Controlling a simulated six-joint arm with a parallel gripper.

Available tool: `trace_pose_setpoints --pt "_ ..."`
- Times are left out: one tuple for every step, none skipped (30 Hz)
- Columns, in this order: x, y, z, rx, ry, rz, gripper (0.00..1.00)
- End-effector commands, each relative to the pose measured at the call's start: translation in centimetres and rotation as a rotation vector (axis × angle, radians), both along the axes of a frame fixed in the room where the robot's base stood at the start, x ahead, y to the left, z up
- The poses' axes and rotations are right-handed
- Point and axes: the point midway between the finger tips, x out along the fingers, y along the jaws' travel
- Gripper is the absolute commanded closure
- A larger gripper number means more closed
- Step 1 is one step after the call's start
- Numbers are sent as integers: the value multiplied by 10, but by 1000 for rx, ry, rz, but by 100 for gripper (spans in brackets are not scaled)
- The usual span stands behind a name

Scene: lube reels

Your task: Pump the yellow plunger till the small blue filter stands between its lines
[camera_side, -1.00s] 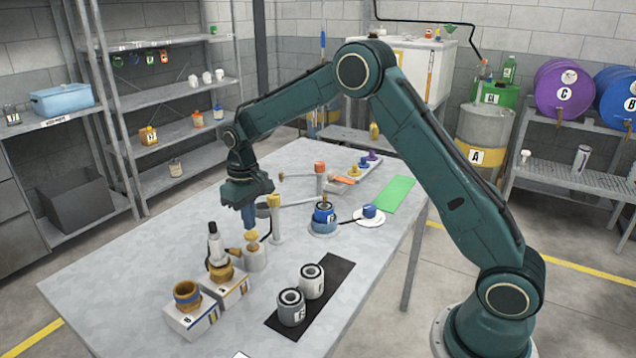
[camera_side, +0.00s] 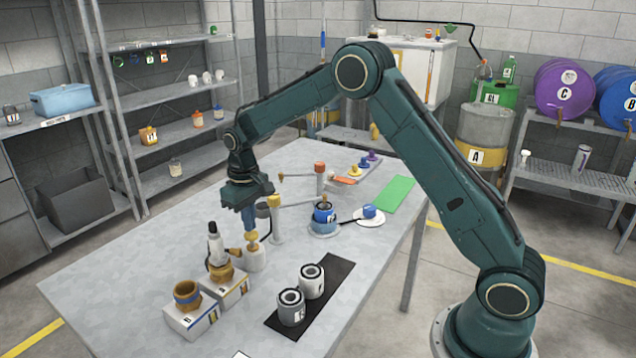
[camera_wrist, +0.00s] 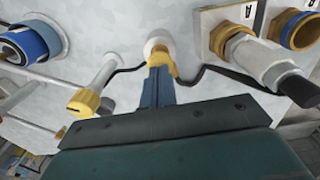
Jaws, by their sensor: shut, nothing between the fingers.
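The yellow plunger (camera_side: 252,239) tops a pale pump body (camera_side: 256,258) near the middle of the table. My gripper (camera_side: 250,231) points down with its fingers together, directly over the plunger and seemingly touching its top. In the wrist view my gripper (camera_wrist: 159,72) covers part of the plunger (camera_wrist: 158,55). A blue filter (camera_side: 324,217) with a white label stands upright in a shallow blue-grey dish (camera_side: 325,232), a brown piece on top. A smaller blue piece (camera_side: 369,211) sits on a white dish. I cannot make out any level lines.
A yellow-capped post (camera_side: 275,220) with a side arm stands close right of my gripper. White blocks with brass fittings (camera_side: 188,296) stand at front left. Grey filters (camera_side: 291,307) stand on a black mat. A green mat (camera_side: 394,194) lies bare at back right.

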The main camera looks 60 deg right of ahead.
Motion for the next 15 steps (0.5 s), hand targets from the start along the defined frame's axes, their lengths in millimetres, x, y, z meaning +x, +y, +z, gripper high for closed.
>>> trace_pose_setpoints --pt "0 0 -2 0 1 0 100" --pt "0 0 -3 0 1 0 100" --pt "0 0 -4 0 1 0 100" --pt "0 0 -5 0 1 0 100" --pt "0 0 -6 0 1 0 100" --pt "0 0 -7 0 1 0 100" --pt "0 0 -8 0 1 0 100" --pt "0 0 -9 0 1 0 100" --pt "0 0 -10 0 2 0 100" --pt "0 0 -11 0 2 0 100" --pt "0 0 -12 0 2 0 100" --pt "0 0 -13 0 2 0 100" --pt "0 0 -13 0 2 0 100" --pt "0 0 -14 0 2 0 100" --pt "0 0 -15 0 1 0 100"
